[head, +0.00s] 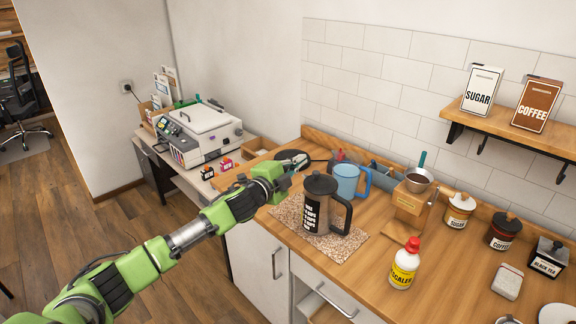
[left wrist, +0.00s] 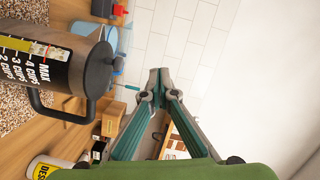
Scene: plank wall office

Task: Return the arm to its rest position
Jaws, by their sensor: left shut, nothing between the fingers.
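My left arm reaches in from the lower left of the head view. Its gripper (head: 292,165) is over the wooden counter, just left of a dark French press (head: 320,205). In the left wrist view the gripper's fingers (left wrist: 158,75) meet at their tips, and nothing is between them. The French press (left wrist: 60,70) shows at the left of that view, beside the fingers and apart from them. My right gripper is in neither view.
The press stands on a speckled mat (head: 285,213). A blue mug (head: 350,178), a wooden coffee stand (head: 408,208) and a descaler bottle (head: 404,266) stand nearby. A printer (head: 198,135) is on the left desk. Open floor (head: 150,222) lies left of the counter.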

